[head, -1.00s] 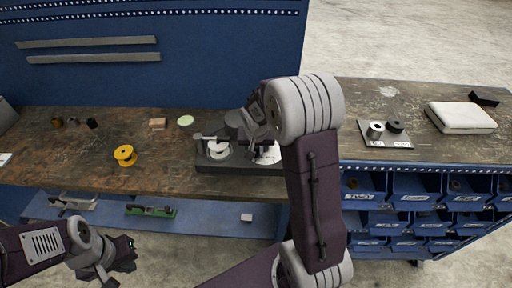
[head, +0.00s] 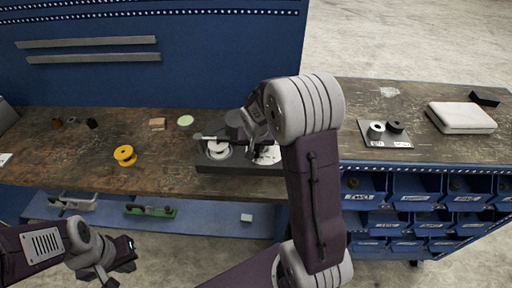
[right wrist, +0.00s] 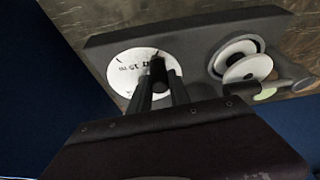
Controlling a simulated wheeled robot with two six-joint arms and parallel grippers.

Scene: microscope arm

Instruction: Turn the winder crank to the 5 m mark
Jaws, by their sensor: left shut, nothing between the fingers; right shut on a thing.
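The winder stands on a dark base plate (head: 215,168) on the bench. It has a white dial disc (head: 266,157) on the right and a white spool (head: 218,151) on the left. In the right wrist view, the dial (right wrist: 122,72) shows printed marks, with "15 m" legible; the pointer and the 5 m mark cannot be made out. My right gripper (right wrist: 158,82) is shut on the dark crank handle (right wrist: 158,66) over the dial, and its fingers hide part of the crank. My left gripper (head: 128,254) is shut and empty, low in front of the bench.
A yellow spool (head: 125,155) lies on the bench to the left. A grey plate (head: 385,140) with two small rolls, a white case (head: 460,117) and a black block (head: 484,97) lie to the right. Blue bins (head: 410,192) hang below. The left bench middle is mostly clear.

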